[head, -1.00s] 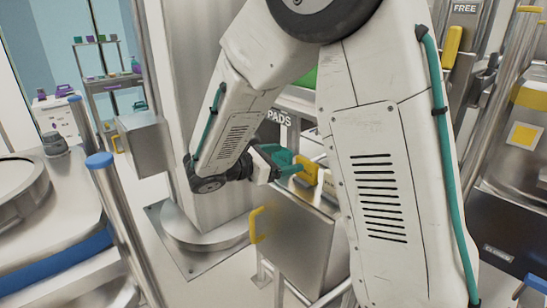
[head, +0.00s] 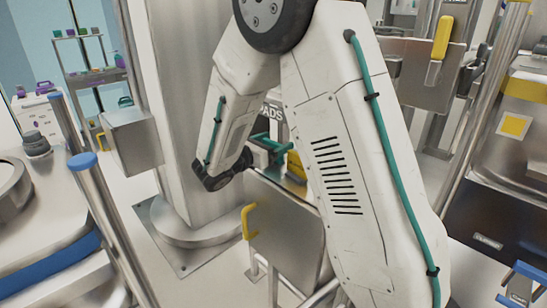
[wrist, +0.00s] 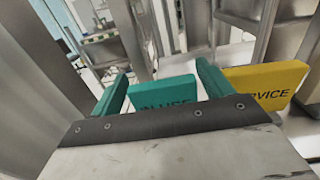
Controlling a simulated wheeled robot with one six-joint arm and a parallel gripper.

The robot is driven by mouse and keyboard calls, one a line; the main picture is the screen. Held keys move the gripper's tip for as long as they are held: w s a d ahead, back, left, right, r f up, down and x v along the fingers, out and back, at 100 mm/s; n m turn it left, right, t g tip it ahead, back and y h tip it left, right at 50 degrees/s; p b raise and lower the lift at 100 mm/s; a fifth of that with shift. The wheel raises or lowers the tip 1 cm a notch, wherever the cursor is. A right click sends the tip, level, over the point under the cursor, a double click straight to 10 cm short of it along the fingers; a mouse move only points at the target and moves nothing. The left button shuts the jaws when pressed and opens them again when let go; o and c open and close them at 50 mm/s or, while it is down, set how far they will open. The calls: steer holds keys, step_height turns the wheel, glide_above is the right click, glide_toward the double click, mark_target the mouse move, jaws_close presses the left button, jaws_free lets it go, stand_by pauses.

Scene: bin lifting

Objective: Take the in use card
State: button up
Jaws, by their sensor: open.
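The in use card is a teal plate (wrist: 163,91) with partly hidden dark lettering that seems to end in "USE". In the wrist view it stands between the two teal fingers of my gripper (wrist: 160,84), which is open. Whether either finger touches it is not clear. A yellow card (wrist: 268,84) reading "SERVICE" stands just right of the right finger. In the head view my gripper (head: 268,146) is over the top of a metal box (head: 290,235), with the yellow card (head: 296,166) beside it. The teal card cannot be told apart from my fingers there.
The box has a yellow handle (head: 248,221) on its left side. A thick metal column (head: 175,110) stands close behind and left of my gripper. Another yellow piece (head: 443,38) is on a metal panel at upper right. A blue-capped post (head: 83,160) stands at left.

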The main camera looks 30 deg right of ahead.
steer(key=shift+c, duration=0.3)
steer(key=c, duration=0.7)
steer(key=shift+r, duration=0.15)
